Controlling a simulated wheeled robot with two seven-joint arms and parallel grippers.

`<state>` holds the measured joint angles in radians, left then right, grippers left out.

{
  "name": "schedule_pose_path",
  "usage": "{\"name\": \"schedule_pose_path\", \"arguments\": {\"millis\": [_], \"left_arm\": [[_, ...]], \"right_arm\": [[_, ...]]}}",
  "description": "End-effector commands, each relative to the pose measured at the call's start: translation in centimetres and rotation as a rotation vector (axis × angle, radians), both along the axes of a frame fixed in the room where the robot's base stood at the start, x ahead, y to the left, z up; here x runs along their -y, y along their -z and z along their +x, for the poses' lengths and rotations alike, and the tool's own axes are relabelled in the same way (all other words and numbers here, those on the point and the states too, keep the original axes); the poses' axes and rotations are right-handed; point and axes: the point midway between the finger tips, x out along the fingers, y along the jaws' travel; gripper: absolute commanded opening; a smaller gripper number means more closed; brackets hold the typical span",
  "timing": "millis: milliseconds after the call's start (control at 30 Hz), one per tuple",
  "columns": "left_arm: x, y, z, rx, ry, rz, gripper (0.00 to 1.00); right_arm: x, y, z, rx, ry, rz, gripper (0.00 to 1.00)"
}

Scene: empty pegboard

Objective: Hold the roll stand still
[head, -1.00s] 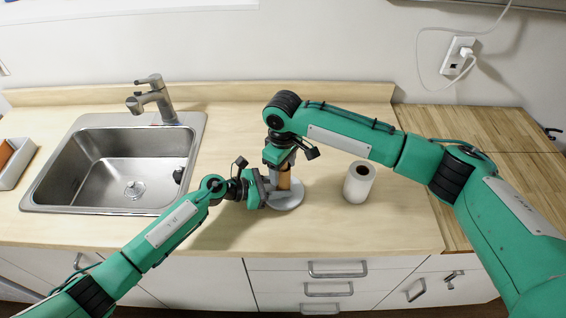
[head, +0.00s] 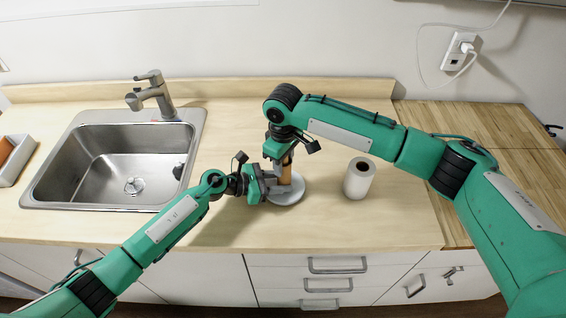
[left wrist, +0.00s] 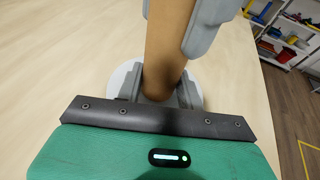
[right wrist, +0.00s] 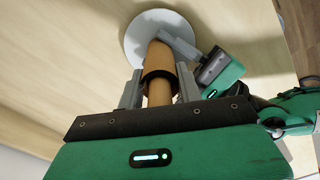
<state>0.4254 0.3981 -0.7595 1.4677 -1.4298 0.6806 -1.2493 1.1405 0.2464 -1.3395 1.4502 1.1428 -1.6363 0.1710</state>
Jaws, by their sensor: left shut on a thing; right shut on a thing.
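The roll stand has a round grey base (head: 287,193) on the counter. A brown cardboard tube (head: 287,171) rises from it, leaning slightly in the head view. My left gripper (head: 274,184) is shut around the lower brown column, just above the base; the left wrist view shows the column (left wrist: 166,50) between its fingers. Whether those fingers touch the tube or an inner post is unclear. My right gripper (head: 281,152) is shut on the upper tube from above. The right wrist view shows the tube (right wrist: 158,62) with a dark band. A white paper roll (head: 358,180) stands upright to the right.
A steel sink (head: 115,165) with a faucet (head: 153,97) is at left, beside a grey bin (head: 14,160). The counter (head: 235,120) behind the stand is clear. Drawers are below the front edge. A plug and cord hang on the wall at right.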

Motion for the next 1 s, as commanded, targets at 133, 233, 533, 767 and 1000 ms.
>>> {"name": "schedule_pose_path", "arguments": {"millis": [133, 233, 533, 767, 1000], "left_arm": [[-0.4, 0.9, -0.1, -0.008, -0.003, 0.014, 0.22], [-0.4, 1.0, -0.2, -0.009, -0.003, 0.016, 0.22], [-0.4, 1.1, -0.2, -0.011, -0.003, 0.017, 0.06], [-0.3, 0.8, -0.1, -0.007, -0.002, 0.012, 0.07], [-0.2, 0.6, -0.1, -0.005, -0.003, 0.009, 0.07]], "right_arm": [[-0.3, -1.4, 0.0, 0.005, -0.006, 0.009, 0.03], [-0.3, -2.0, 0.0, 0.005, -0.006, 0.01, 0.03], [-0.3, -3.5, 0.1, 0.008, -0.005, 0.009, 0.02], [-0.2, -4.4, 0.0, 0.004, -0.004, 0.007, 0.02], [-0.2, -5.6, 0.0, 0.003, -0.003, 0.006, 0.02]]}}
